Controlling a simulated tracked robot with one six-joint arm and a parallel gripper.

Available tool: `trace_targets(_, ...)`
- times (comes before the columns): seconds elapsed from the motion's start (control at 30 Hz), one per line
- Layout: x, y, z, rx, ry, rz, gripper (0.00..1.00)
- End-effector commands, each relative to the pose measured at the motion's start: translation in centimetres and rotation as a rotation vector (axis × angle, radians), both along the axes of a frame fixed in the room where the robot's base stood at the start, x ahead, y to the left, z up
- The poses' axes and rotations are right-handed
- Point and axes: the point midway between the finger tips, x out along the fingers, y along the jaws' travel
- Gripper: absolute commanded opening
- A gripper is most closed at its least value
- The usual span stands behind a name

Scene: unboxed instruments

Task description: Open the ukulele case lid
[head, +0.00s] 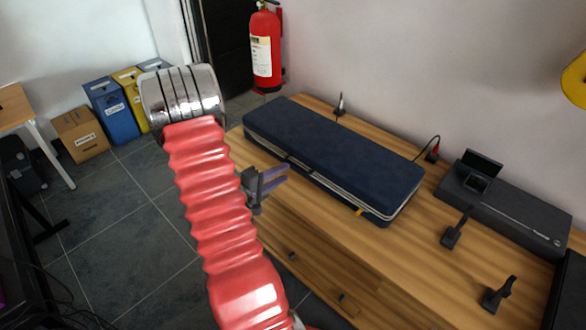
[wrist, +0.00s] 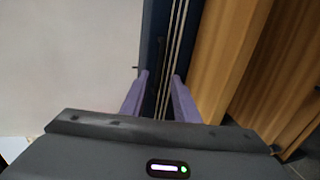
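A long dark blue ukulele case (head: 335,152) lies flat on the wooden cabinet top, with its lid down. A pale double trim line runs along its front seam, and a small yellow tab (head: 359,211) shows near its right front end. My gripper (head: 286,175) is at the front long side of the case, its two purple fingers apart and pointing at the seam. In the wrist view the fingers (wrist: 159,92) stand on either side of the trim lines of the case (wrist: 172,55). I cannot tell whether they touch the case.
The wooden cabinet (head: 390,265) has drawers below the case. A black device (head: 505,208) and small dark stands (head: 452,235) stand to the right. A fire extinguisher (head: 265,48) hangs on the wall behind. Bins and a cardboard box (head: 80,134) are on the floor at left.

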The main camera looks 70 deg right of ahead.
Motion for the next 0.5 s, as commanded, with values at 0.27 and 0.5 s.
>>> trace_targets(0.27,-1.9,-3.5,-0.8,0.000,0.000,-0.004,0.28)
trace_targets(0.5,-2.7,-5.2,-1.2,0.000,0.000,-0.001,0.28)
